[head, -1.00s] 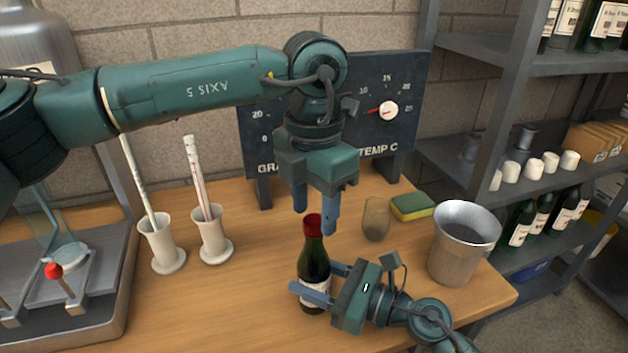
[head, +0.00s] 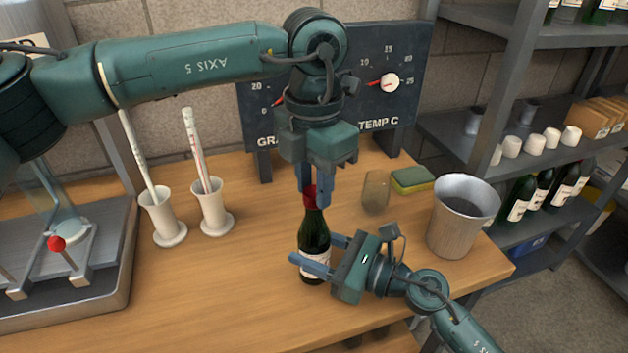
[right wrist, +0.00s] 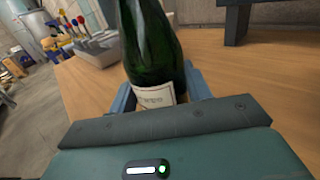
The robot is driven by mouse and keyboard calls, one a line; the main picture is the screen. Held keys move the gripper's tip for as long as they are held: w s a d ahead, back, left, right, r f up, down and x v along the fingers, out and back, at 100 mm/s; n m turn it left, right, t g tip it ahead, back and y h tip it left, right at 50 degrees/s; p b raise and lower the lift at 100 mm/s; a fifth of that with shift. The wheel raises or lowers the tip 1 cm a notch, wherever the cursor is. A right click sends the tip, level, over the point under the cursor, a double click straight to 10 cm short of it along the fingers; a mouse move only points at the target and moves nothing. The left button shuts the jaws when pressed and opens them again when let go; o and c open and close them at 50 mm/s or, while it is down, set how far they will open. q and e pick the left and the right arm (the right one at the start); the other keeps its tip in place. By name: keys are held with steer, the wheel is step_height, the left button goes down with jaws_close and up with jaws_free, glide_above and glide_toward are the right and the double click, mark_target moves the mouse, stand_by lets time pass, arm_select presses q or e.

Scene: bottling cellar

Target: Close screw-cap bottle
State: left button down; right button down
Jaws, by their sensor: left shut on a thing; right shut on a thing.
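The dark green bottle (head: 314,236) stands upright on the wooden table, with a pale label and a red cap (head: 309,197) at its top. My left gripper (head: 316,196) points straight down from above, its fingers shut on the red cap. My right gripper (head: 322,256) comes in level from the right, its fingers shut around the bottle's body at the label. In the right wrist view the bottle (right wrist: 152,50) rises between the fingers; its neck and cap are out of that picture.
A metal bucket (head: 462,215), a glass (head: 375,192) and a sponge (head: 412,179) stand right of the bottle. Two white cylinder stands (head: 162,219) hold tubes at left. A dial board (head: 405,60) is behind. Table is clear between stands and bottle.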

arm_select(q)
steer(key=c, duration=1)
jaws_free()
steer(key=shift+c, duration=0.2)
step_height(320, 180, up, 12)
arm_select(e)
steer(key=c, duration=0.6)
jaws_free()
